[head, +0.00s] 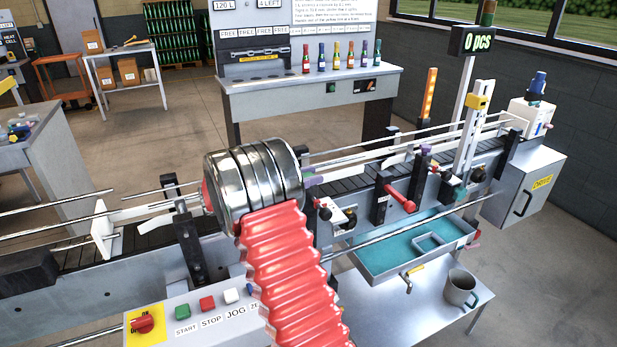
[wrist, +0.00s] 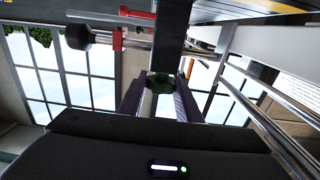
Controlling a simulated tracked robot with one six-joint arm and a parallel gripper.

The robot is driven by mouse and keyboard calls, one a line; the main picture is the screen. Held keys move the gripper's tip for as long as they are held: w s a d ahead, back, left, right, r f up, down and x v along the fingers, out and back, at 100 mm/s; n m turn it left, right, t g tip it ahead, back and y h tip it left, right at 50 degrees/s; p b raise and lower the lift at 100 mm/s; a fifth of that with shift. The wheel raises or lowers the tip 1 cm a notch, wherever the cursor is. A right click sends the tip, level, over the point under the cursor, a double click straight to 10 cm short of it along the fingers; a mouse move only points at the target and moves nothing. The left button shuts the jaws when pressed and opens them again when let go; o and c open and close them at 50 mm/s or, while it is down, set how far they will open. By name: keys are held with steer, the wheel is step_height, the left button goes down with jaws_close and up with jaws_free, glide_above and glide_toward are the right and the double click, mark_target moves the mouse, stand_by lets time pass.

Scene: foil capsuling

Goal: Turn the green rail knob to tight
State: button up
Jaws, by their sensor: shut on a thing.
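The green knob (wrist: 160,82) shows in the wrist view, dark green and lobed, under a grey rail part. My gripper (wrist: 161,90) has one finger on each side of the knob and is shut on it. The knob's mark or setting cannot be read. In the head view my red ribbed arm with its shiny metal rings covers the middle of the conveyor, and the gripper and this knob are hidden there.
Beside my arm are a red handle (head: 400,198), a teal tray (head: 385,262) and a grey mug (head: 459,289). A control panel (head: 190,318) with buttons is at the front. Long metal guide rails (head: 415,236) run along the conveyor. In the wrist view, a black ball (wrist: 78,37) is upper left.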

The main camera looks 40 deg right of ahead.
mark_target(308, 175)
steer(key=shift+s+d+r, duration=0.1)
steer(key=shift+r, duration=0.05)
steer(key=o, duration=1)
steer(key=shift+o, duration=0.2)
step_height(308, 175, up, 10)
steer(key=shift+f, duration=0.1)
stand_by(0.4)
